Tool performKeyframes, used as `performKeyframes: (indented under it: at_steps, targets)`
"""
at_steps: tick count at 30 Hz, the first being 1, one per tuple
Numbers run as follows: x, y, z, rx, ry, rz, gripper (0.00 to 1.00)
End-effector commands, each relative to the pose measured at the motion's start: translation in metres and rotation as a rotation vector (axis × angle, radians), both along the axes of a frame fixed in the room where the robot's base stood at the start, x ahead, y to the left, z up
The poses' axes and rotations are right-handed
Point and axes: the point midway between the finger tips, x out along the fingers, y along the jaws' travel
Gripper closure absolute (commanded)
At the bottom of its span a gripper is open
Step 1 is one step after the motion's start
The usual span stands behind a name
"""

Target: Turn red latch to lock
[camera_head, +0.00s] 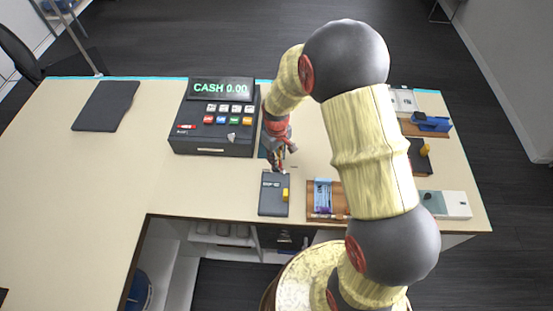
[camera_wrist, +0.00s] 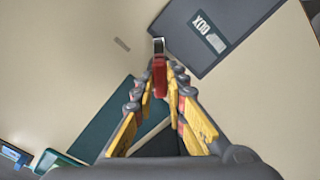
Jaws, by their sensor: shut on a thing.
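A small red piece (camera_wrist: 158,80) with a grey metal end is between my gripper's fingertips in the wrist view; it looks like the red latch. My gripper (camera_head: 279,168) is shut on it, just beyond the far edge of a dark flat box (camera_head: 272,202) with a pale label and a yellow part on its right side. The box also shows at the upper right in the wrist view (camera_wrist: 218,30). The metal end overlaps the box's corner in the picture; I cannot tell whether they touch. In the head view the latch is too small to make out.
A cash register (camera_head: 217,117) stands to the left of my gripper. More items, including a blue device (camera_head: 430,122), are at the right. The counter (camera_head: 120,160) is mostly clear at left.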

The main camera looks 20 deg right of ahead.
Motion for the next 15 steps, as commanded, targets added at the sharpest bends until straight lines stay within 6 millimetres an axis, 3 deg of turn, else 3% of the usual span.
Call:
performKeyframes:
  at_steps: [15]
  targets:
    - [0.0007, -0.0001, 0.0004, 0.0, -0.001, -0.478, 1.0]
